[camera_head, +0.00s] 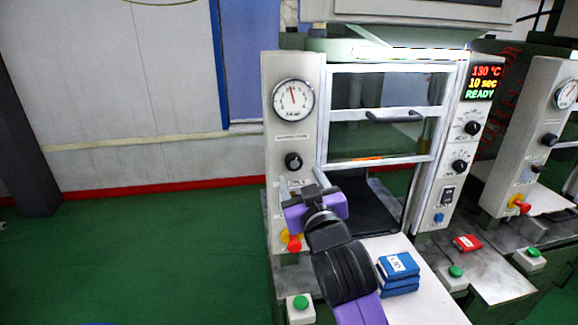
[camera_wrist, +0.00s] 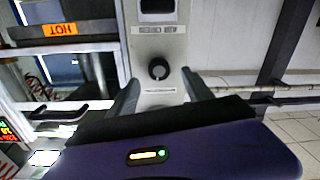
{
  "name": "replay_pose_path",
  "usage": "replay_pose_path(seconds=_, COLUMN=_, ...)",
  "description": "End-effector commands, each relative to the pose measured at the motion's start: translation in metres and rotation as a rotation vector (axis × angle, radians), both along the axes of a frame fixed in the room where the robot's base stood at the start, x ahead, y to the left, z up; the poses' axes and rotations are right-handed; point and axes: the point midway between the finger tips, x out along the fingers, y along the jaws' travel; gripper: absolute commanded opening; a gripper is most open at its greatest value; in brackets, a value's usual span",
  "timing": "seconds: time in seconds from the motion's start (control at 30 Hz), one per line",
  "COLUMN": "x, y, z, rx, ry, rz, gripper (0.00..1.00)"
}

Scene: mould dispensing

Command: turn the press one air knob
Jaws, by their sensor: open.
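The air knob (camera_head: 293,161) is a round black knob on the pale left column of the press, below a round dial gauge (camera_head: 292,99). My gripper (camera_head: 302,181) is open, with its fingers reaching toward the column just below and right of the knob in the head view. In the wrist view the knob (camera_wrist: 158,69) shows between the two open fingers of my gripper (camera_wrist: 160,78), a little beyond their tips. The fingers look apart from it. The gripper body hides the part of the column below the knob in the head view.
A glass door (camera_head: 385,110) with a black handle (camera_head: 394,117) stands right of the column. A red and yellow button (camera_head: 292,242) is below my gripper. Blue blocks (camera_head: 398,272) lie on the white table. A display (camera_head: 483,83) reads 130 °C, 10 sec, READY. Green floor is free at left.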

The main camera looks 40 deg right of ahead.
Motion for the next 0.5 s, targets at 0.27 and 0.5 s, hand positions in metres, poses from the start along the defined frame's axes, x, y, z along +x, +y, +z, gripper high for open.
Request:
replay_pose_path(seconds=0.27, x=0.036, y=-0.024, z=0.003, rx=0.0, ry=-0.002, rz=0.0, gripper=0.59)
replay_pose_path(seconds=0.5, x=0.051, y=-0.033, z=0.002, rx=-0.001, ry=-0.003, rz=0.001, gripper=0.59)
